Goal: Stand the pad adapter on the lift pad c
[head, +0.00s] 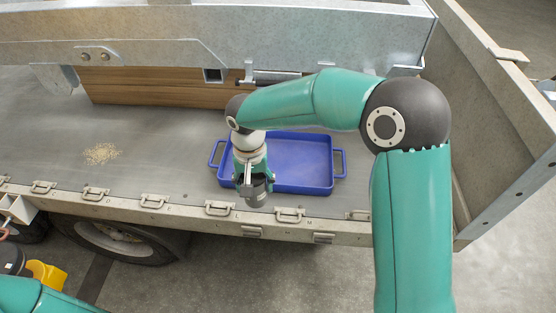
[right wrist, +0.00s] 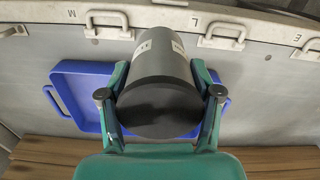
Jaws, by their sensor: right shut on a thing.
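My right gripper (head: 252,180) is shut on a dark grey cylinder (head: 257,192), which I take to be the pad adapter. It holds it in front of the blue tray's near-left part, near the trailer bed's front edge. In the right wrist view the gripper (right wrist: 160,95) has one finger on each side of the cylinder (right wrist: 160,98). The flat dark end faces the camera, and pale labels show on its side. The fingers hide part of it in the head view. I cannot make out the lift pad c in either view. My left gripper is out of view.
A blue tray (head: 326,187) with side handles lies on the trailer bed (head: 150,150); it looks empty where visible. Latch handles line the bed's front edge (head: 180,210). Wooden planks (head: 150,92) and a steel beam (head: 140,50) lie behind. A yellow object (head: 47,274) is on the floor.

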